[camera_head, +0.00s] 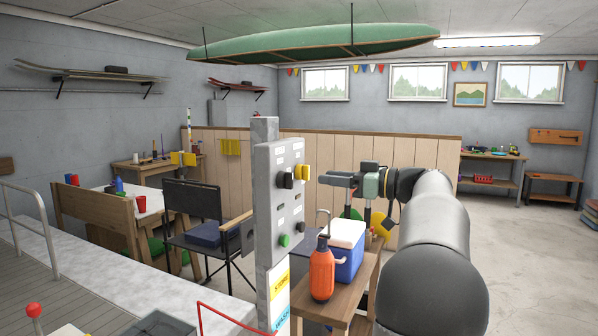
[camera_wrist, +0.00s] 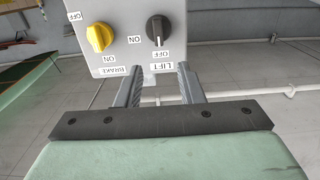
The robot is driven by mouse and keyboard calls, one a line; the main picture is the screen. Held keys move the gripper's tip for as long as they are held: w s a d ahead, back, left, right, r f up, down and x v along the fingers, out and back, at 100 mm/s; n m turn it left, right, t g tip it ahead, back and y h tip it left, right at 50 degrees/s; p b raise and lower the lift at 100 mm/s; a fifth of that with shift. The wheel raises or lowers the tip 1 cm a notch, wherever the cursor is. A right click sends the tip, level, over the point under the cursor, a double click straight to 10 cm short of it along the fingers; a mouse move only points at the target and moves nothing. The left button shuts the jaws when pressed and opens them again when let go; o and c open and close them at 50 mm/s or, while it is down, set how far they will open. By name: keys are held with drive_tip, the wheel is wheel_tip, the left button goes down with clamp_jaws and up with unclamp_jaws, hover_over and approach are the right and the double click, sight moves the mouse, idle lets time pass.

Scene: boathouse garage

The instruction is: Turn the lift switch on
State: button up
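The lift switch is a black rotary knob (camera_wrist: 160,30) on a grey control panel (camera_wrist: 125,62), seen upside down in the wrist view with its LIFT label beside it. A pale mark on the knob points down in the picture; an ON label sits to its left. In the head view my gripper (camera_head: 326,178) is just right of the panel.
A yellow BRAKE knob (camera_wrist: 100,37) sits close beside the lift knob. Lower on the panel is a green button (camera_head: 285,240). An orange bottle (camera_head: 321,272) and a blue cooler (camera_head: 346,250) stand on a wooden table below my arm. A folding chair (camera_head: 195,215) is left of the post.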

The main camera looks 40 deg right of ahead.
sight(292, 174)
drive_tip(key=p+x, duration=0.1)
drive_tip(key=x, duration=0.8)
drive_tip(key=shift+p, duration=0.4)
clamp_jaws()
